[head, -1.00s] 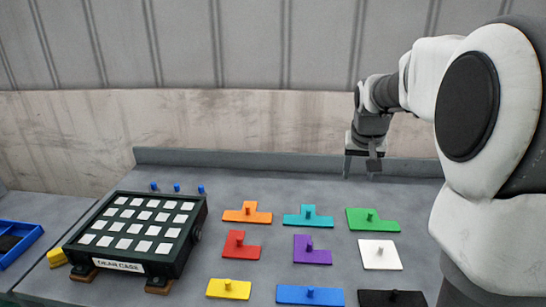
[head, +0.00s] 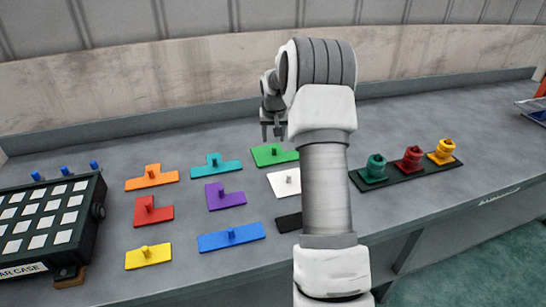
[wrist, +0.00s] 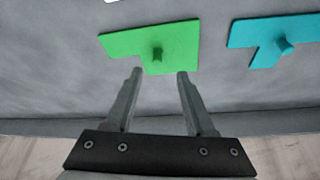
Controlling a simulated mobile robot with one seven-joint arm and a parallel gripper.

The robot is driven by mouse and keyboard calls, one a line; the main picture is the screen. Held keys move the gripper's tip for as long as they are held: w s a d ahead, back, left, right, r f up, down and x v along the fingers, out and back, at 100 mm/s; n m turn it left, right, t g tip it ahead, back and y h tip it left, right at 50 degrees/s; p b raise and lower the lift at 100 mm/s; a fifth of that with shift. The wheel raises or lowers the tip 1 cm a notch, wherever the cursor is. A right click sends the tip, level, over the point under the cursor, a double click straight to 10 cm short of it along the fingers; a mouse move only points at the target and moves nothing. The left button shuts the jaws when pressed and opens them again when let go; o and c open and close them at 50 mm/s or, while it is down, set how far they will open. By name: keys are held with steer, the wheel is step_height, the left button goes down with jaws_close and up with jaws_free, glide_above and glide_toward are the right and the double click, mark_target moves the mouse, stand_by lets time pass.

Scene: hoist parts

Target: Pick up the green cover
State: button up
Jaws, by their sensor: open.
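The green cover (head: 272,155) is a flat, stepped plate with a small green knob, lying on the grey bench in the back row. In the wrist view the green cover (wrist: 140,45) lies just beyond my fingertips, its knob between their lines. My gripper (head: 271,135) is over the back of the bench, just behind the cover in the head view. Its two fingers are apart and empty in the wrist view (wrist: 159,73). They appear clear of the knob; their height above the plate is hard to tell.
The teal cover (head: 216,165) lies to the left and the white cover (head: 284,182) in front. Several other coloured covers lie nearby. The dark gear case (head: 45,225) stands at left. A dark strip (head: 408,172) with teal, red and yellow parts lies at right. A wall runs behind the bench.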

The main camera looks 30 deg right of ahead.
mark_target(274, 148)
steer(key=shift+d+b+x, duration=0.15)
steer(key=shift+b+x, duration=0.05)
steer(key=shift+x, duration=1.75)
steer(key=shift+d+b+x, duration=0.1)
steer(key=shift+b+x, duration=0.05)
steer(key=shift+x, duration=1.85)
steer(key=shift+s, duration=0.1)
jaws_close()
steer(key=shift+r, duration=0.1)
